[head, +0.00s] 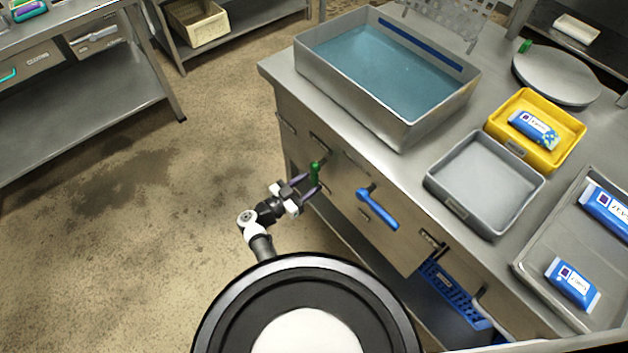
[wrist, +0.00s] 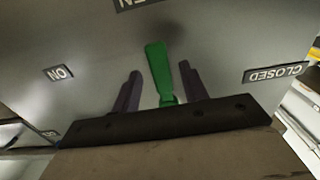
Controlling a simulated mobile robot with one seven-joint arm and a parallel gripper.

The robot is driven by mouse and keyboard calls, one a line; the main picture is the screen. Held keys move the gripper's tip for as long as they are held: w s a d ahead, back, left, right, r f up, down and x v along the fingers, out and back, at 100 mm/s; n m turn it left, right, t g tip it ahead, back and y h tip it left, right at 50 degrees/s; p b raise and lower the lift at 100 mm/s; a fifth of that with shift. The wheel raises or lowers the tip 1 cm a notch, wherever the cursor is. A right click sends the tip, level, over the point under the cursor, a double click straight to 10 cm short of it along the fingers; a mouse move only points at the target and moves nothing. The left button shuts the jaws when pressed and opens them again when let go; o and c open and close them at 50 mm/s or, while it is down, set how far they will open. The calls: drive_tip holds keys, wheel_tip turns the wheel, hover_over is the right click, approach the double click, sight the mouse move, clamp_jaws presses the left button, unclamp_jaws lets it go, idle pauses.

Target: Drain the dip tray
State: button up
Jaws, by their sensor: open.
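The dip tray (head: 390,125) is a deep steel tray on the counter, holding blue-green liquid (head: 385,70). Below it on the cabinet front is a green lever handle (head: 315,172), pointing up in the head view. A blue lever handle (head: 378,208) sits to its right on the same front, slanting down to the right. My gripper (head: 312,186) is open at the green handle. In the wrist view the green handle (wrist: 158,70) stands between the two dark fingers (wrist: 160,88), with visible gaps on both sides.
Labels reading "CLOSED" (wrist: 277,73) and "ON" (wrist: 58,73) are on the panel. On the counter are a grey bin (head: 460,205), a yellow bin (head: 510,142) with a blue packet, and a steel tray (head: 530,262) with blue packets. Open floor (head: 150,200) lies to the left.

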drive_tip(key=b+v, duration=0.2)
drive_tip(key=v, duration=0.9)
